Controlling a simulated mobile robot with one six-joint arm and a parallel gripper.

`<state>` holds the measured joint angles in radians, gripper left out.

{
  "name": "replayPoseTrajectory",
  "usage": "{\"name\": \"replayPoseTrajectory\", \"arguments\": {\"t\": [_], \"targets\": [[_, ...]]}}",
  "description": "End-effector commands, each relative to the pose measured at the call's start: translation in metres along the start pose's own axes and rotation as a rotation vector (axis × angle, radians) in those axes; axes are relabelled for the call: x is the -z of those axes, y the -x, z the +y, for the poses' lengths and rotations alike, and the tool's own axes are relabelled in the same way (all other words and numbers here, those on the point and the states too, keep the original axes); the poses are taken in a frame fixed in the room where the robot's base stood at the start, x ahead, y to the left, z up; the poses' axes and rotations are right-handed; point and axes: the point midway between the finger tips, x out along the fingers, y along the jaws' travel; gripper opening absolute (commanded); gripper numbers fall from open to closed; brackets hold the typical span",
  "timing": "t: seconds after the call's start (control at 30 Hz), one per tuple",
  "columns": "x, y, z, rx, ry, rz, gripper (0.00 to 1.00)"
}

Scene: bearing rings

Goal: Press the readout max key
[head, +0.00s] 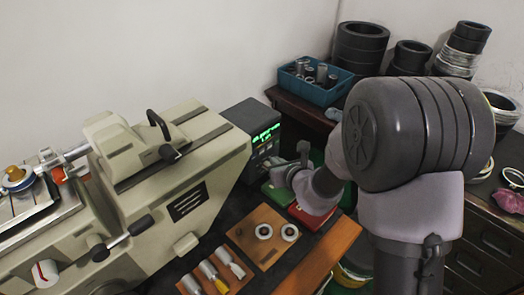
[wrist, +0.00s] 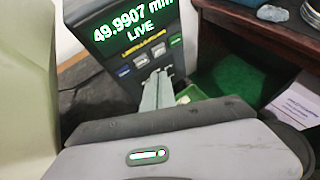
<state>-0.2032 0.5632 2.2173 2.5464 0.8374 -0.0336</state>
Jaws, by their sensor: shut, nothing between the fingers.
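The readout is a dark box (head: 252,117) at the right end of the beige measuring machine. In the wrist view its screen (wrist: 132,22) shows green text, "49.9907 mm" and "LIVE". Below the screen is a slanted row of small keys: a blue key (wrist: 124,71) at left, a pale key (wrist: 141,60), another pale key (wrist: 158,50) and a green key (wrist: 175,41) at right. Their labels are too small to read, so I cannot tell which is max. My gripper (wrist: 158,74) is shut and empty, its tips just below the pale keys; contact is unclear. It also shows beside the readout (head: 284,172).
The beige machine (head: 180,165) stands left of the readout. A wooden board with two rings (head: 258,236) lies in front. A blue bin (head: 314,82) of metal parts is on the bench behind. A dark bench edge (wrist: 250,30) and green surface are at right in the wrist view.

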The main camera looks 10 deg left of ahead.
Motion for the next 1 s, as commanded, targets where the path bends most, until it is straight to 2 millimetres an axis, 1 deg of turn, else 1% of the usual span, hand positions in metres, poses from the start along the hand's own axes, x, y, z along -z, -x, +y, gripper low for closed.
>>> {"name": "replayPoseTrajectory", "arguments": {"t": [0.1,0.27,1.0], "targets": [[-0.006,-0.009,0.005,0.000,0.000,-0.001,0.00],[-0.008,-0.015,0.008,0.000,-0.001,0.000,0.00],[-0.009,-0.015,0.008,0.000,-0.001,-0.001,0.00]]}}
